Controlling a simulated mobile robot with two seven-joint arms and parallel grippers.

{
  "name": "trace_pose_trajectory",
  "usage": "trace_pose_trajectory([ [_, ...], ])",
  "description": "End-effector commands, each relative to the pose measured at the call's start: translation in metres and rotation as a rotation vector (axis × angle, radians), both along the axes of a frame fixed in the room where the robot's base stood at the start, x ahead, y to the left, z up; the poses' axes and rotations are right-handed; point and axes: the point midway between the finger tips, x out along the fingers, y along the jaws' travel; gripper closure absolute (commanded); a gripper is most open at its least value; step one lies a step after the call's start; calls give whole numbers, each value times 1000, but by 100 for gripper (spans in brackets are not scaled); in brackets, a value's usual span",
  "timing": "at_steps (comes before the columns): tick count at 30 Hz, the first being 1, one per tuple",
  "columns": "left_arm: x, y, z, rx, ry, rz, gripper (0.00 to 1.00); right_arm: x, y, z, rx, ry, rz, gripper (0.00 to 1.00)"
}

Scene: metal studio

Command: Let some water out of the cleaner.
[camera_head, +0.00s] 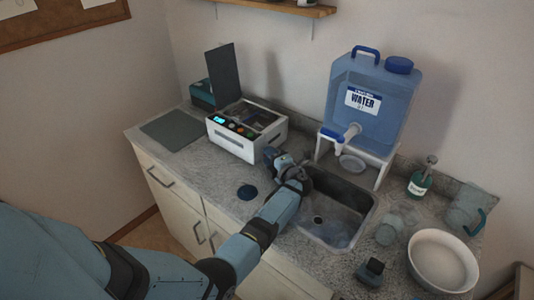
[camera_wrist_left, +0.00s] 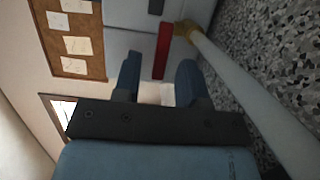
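The cleaner (camera_head: 232,139) is a white box with a lit control panel and an open top, on the counter left of the sink. In the left wrist view, a red bar-shaped handle (camera_wrist_left: 163,48) stands out against its pale side wall. A brass-coloured fitting (camera_wrist_left: 185,29) sits beside the handle, with a pale hose (camera_wrist_left: 246,88) running from it. My left gripper (camera_head: 274,155) is at the cleaner's right side. In the left wrist view its fingers (camera_wrist_left: 158,62) are apart, with the red handle showing between and beyond the tips. I cannot tell whether they touch it.
The sink (camera_head: 327,212) lies right of the cleaner. A blue water tank (camera_head: 385,112) on a white stand is behind it. A green bottle (camera_head: 420,184), a glass jug (camera_head: 467,210) and a white bowl (camera_head: 443,258) crowd the right. A grey mat (camera_head: 172,130) lies left.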

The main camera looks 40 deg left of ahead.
Motion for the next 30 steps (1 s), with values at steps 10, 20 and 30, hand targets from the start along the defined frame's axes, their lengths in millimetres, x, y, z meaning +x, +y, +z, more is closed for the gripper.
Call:
trace_pose_trajectory([
  [10, 0, 1, 0, 0, 0, 0, 62, 0, -2, -1, -5, 2, 1, 43],
  [20, 0, 2, 0, 0, 0, -1, 100, 0, -2, 1, -3, -2, 1, 43],
  [30, -2, 7, 0, 0, 1, -129, 100, 1, 0, 15, -2, -5, 3, 43],
])
